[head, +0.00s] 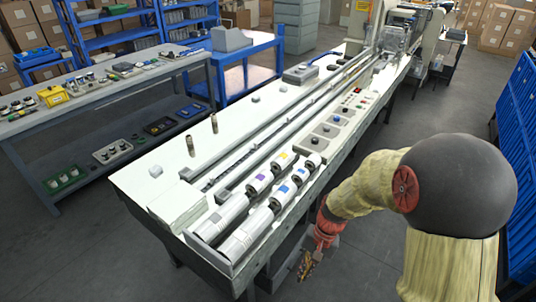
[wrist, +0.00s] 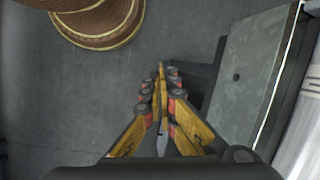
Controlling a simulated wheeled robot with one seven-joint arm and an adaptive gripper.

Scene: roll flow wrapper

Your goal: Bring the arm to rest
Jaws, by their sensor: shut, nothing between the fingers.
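My gripper (head: 308,264) hangs low at the right side of the long white machine table (head: 140,182), below its top edge. The arm is bent down beside the table. In the wrist view my gripper (wrist: 162,75) points at the grey floor, its yellow fingers meeting at the tips with nothing between them.
White rolls (head: 222,218) lie in a tray at the table's near end. A control panel with knobs (head: 325,130) is farther along. A grey box-like part (wrist: 250,75) is close on the right in the wrist view. Blue bins (head: 520,130) stand at right. Floor between is clear.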

